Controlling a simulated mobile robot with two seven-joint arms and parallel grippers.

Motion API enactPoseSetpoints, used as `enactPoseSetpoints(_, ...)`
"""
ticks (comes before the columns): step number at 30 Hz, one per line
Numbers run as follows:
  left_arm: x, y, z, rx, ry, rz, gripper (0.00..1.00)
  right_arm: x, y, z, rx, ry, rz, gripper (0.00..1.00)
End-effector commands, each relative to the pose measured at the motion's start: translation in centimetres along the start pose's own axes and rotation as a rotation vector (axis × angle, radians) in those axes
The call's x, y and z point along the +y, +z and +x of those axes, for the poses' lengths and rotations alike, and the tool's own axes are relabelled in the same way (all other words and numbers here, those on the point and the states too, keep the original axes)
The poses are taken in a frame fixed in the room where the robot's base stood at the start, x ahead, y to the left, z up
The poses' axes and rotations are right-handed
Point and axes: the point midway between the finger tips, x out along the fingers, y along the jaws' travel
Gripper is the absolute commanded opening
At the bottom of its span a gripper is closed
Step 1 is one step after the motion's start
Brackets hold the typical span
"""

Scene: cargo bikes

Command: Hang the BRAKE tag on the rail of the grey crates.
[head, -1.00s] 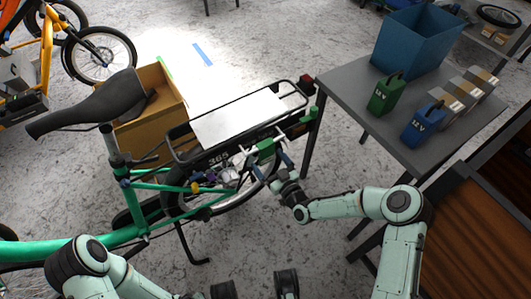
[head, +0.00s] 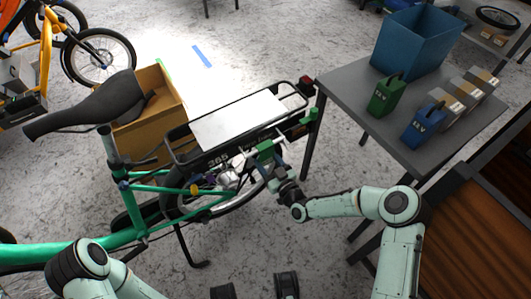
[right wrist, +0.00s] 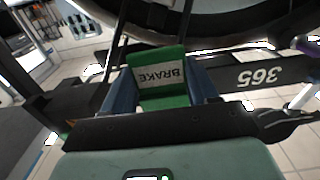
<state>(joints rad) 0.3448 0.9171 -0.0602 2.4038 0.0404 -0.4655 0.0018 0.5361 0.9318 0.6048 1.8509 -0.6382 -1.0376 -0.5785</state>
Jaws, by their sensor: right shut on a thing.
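The BRAKE tag (right wrist: 158,78) is a green block with a white label reading BRAKE, which appears upside down in the right wrist view. It also shows as a small green piece (head: 265,150) beside the bike's rear rack in the head view. My right gripper (head: 270,160) is shut on the tag, with a blue finger on either side of it in the right wrist view (right wrist: 160,90). My left arm is at the lower left of the head view, and its gripper is out of view. I cannot make out the rail of the grey crates.
The green bike's black rack (head: 240,122) is close behind the tag. A grey table (head: 425,140) at right bears a blue bin (head: 415,42), a green block (head: 385,97) and other blocks. A cardboard box (head: 150,125) stands behind the bike. Open floor lies beyond the rack.

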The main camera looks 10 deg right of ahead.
Motion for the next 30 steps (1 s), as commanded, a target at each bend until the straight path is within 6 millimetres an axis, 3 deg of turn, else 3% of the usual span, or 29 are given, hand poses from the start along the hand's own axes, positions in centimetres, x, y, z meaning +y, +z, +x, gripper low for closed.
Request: enactPoseSetpoints(30, 0.2, 0.3, -1.7, 0.003, 0.002, 0.001, 0.0, 0.1, -2.7, 0.0, 0.0, -0.001, 0.0, 0.32)
